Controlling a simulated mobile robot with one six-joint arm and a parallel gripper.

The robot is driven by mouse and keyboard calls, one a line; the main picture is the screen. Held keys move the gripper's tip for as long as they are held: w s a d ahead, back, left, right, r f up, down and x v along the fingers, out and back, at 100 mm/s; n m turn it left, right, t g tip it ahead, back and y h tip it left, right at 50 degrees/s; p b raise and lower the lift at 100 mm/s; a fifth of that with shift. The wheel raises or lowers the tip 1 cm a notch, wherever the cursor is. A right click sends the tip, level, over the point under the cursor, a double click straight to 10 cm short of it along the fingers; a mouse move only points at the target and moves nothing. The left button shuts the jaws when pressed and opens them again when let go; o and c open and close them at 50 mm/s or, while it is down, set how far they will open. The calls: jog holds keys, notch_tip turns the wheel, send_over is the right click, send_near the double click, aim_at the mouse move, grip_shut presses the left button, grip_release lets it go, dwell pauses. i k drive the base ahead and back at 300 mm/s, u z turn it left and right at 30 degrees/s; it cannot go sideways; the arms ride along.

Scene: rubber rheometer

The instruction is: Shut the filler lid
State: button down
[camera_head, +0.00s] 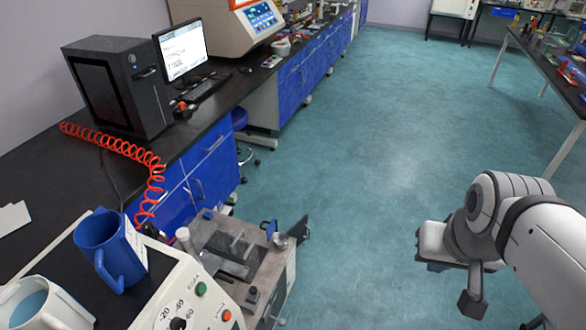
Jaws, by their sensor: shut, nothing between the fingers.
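A grey metal machine (222,268) stands at the lower middle, beside a control panel (190,300) with a dial and buttons. A small dark flap (303,231) stands tilted up at its right far edge. It may be the filler lid, standing open, but I cannot tell for sure. My gripper (472,302) is at the lower right, over the floor. It points down, shut and empty. It is well to the right of the machine and touches nothing.
A blue mug (107,250) and a white mug (42,305) stand on the machine's top at left. A red coiled hose (150,175) hangs near the black computer (115,88) on the bench. Open floor (370,150) lies between this bench and the right table (545,70).

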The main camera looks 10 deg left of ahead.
aim_at(272, 227)
jog(key=i, duration=1)
jog(key=u, duration=0.5)
